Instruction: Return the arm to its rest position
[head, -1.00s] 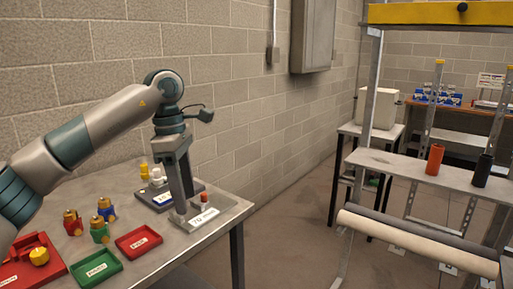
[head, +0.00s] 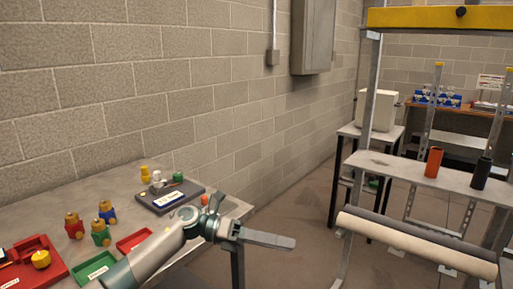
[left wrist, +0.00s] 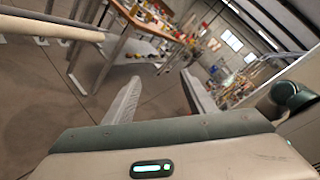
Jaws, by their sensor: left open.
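My left arm (head: 160,255) reaches low across the right front of the grey table (head: 50,212). Its gripper (head: 268,239) points right, past the table's right edge, over the floor. In the left wrist view the two fingers of this gripper (left wrist: 160,78) stand apart with nothing between them. My right gripper is in neither view.
The table carries a dark tray (head: 150,206) with small coloured pieces, several figure-like pieces (head: 100,232), a red tray (head: 133,240) and a green tray (head: 95,268). A metal rack with rolls (head: 420,243) stands right. Floor between is clear.

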